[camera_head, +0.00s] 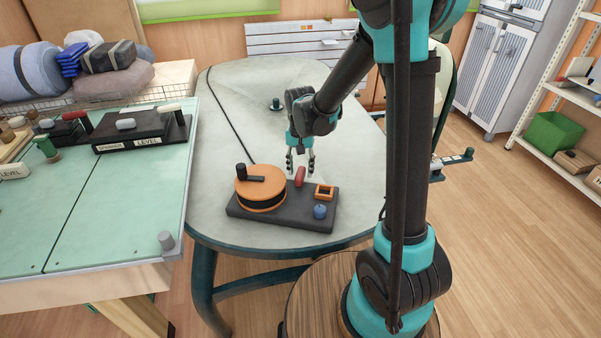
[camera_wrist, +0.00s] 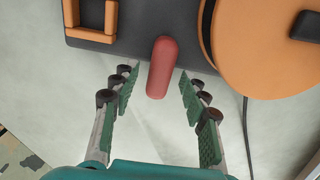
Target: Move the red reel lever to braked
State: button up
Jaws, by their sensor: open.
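The red reel lever (camera_head: 300,176) stands up at the back edge of a dark base (camera_head: 282,218) on the grey table. In the wrist view the red lever (camera_wrist: 161,68) shows as a rounded bar between the two fingers. An orange reel (camera_head: 261,191) with a dark crank sits on the base left of the lever. My gripper (camera_head: 301,168) is open, just behind and above the lever in the head view. In the wrist view my gripper (camera_wrist: 158,88) has one finger on each side of the lever, with gaps on both sides. I see no contact.
The base also bears an orange square frame (camera_head: 324,192) and a blue knob (camera_head: 320,211). A dark cord (camera_head: 228,115) runs from the reel across the table (camera_head: 240,90). A green-topped bench (camera_head: 120,190) stands at left. The table behind my gripper is mostly clear.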

jog(key=shift+f, duration=0.9)
grip_shut()
